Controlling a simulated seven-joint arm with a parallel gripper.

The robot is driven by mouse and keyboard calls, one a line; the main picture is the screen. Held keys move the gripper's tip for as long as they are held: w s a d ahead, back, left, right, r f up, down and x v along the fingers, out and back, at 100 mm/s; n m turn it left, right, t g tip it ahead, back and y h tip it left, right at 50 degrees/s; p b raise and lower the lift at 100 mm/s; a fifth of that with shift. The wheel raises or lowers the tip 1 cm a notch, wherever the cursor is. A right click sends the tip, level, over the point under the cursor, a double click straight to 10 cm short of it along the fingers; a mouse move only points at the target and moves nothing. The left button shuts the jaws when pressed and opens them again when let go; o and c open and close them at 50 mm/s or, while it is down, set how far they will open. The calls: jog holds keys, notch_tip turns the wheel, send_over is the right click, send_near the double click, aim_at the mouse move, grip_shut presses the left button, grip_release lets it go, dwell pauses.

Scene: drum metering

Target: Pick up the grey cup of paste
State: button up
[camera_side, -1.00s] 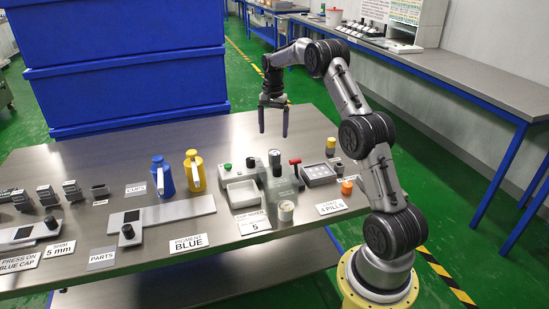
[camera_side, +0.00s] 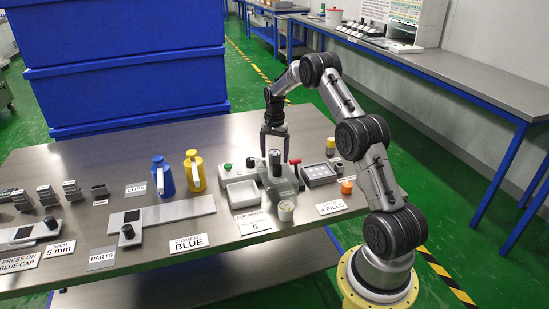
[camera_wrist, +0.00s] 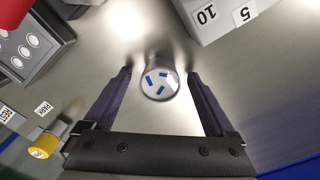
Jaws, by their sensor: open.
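A grey round cup (camera_wrist: 160,84) with a pale top bearing three blue marks stands on the steel table in the wrist view. My gripper (camera_wrist: 160,75) is open and pointing down, one finger on each side of the cup in that view, with a gap on both sides. I cannot tell how far the fingertips are above it. In the side view my gripper (camera_side: 274,150) is behind the grey mixer (camera_side: 281,186), and I cannot make out this cup there. Another small cup (camera_side: 286,210) with a pale top stands in front of the mixer.
A red lever (camera_side: 294,162) and a pill counter (camera_side: 319,173) are to the right of the mixer. A yellow-topped container (camera_wrist: 42,146) is at lower left in the wrist view. A grey block marked 10 and 5 (camera_wrist: 222,14) is close by. Blue (camera_side: 162,178) and yellow (camera_side: 195,172) jugs stand further left.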

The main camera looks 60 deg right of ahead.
grip_shut()
dwell(0.3)
jog(key=shift+r, duration=0.2)
